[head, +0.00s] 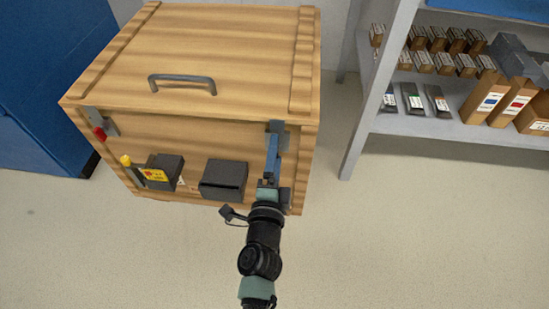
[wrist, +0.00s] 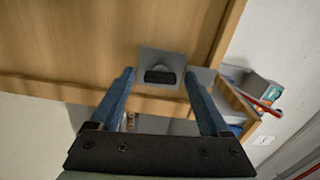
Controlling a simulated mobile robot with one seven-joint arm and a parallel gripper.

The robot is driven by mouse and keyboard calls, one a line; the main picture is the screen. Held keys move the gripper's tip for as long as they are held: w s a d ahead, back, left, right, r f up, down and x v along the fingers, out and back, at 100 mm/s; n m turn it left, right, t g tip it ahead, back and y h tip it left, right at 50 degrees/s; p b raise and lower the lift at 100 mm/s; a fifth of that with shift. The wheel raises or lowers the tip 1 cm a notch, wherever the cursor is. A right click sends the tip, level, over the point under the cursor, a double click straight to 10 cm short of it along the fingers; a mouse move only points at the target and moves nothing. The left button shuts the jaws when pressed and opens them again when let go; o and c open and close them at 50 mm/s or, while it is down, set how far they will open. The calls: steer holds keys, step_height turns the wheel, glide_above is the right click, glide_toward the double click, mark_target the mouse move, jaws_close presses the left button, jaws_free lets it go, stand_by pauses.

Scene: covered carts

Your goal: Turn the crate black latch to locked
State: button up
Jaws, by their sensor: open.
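The wooden crate (head: 200,60) stands on the floor with its lid down. The black latch (wrist: 160,77) is a short dark piece on a grey plate (wrist: 160,56) on the crate's wood. In the wrist view it lies crosswise at the plate's lower part, between my fingertips. My gripper (wrist: 159,78) is open, with one blue finger on each side of the latch; contact is not clear. In the head view my gripper (head: 273,138) is at the crate's upper right front corner and mostly hides the latch.
A red-tipped latch (head: 99,133) and a yellow-tipped latch (head: 127,160) are on the crate's left front. Two dark boxes (head: 223,180) are on its front face. Stocked shelves (head: 430,120) stand at right. The floor in front is clear.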

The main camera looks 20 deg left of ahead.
steer(key=v, duration=1.3)
steer(key=w+d+r+n+t+y+p, duration=0.1)
steer(key=w+r+n+t+p, duration=0.3)
steer(key=r, duration=1.6)
steer(key=w+r+n+t+y+p, duration=0.1)
steer(key=w+r+n+p, duration=0.4)
steer(key=r, duration=1.5)
steer(key=s+d+r+n+t+h+p, duration=0.2)
steer(key=s+d+r+p, duration=0.15)
steer(key=r, duration=0.75)
steer(key=s+d+r+n+t+h+p, duration=0.1)
steer(key=s+d+r+h+p, duration=0.2)
steer(key=r, duration=0.9)
steer(key=s+d+r+n+t+h+p, duration=0.25)
steer(key=d+r, duration=0.25)
steer(key=r, duration=0.6)
step_height(320, 180, up, 36)
steer(key=p, duration=3.6)
steer(key=shift+w+m+p, duration=0.3)
steer(key=shift+w+m, duration=0.05)
steer(key=shift+w, duration=0.1)
steer(key=shift+a+f+g+y, duration=0.1)
steer(key=shift+f+g+y, duration=0.05)
steer(key=shift+g+y, duration=0.1)
